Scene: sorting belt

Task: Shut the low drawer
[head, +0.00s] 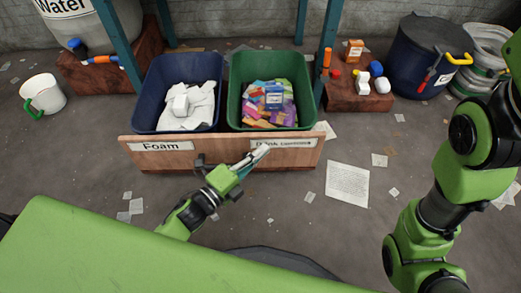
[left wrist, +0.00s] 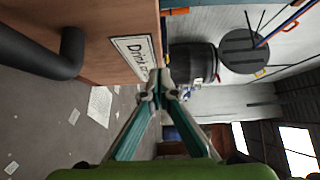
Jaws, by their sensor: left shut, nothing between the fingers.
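The low drawer has a wooden front (head: 190,158) with a "Foam" label on the left and a "Drink cartons" label on the right. It stands pulled out, with a blue bin (head: 148,105) of white foam and a green bin (head: 236,105) of cartons open to view behind the front. My left gripper (head: 262,152) is shut and empty, its tips at the drinks label. In the left wrist view, the closed tips (left wrist: 160,80) are beside the label (left wrist: 137,58); contact is unclear. A dark handle (left wrist: 65,55) shows there too. My right gripper is out of view.
Teal posts (head: 326,50) rise behind the bins. A wooden crate (head: 350,98) with small items and a dark blue barrel (head: 415,65) stand at the right. A white bucket (head: 45,92) stands at the left. Papers (head: 347,184) lie on the floor.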

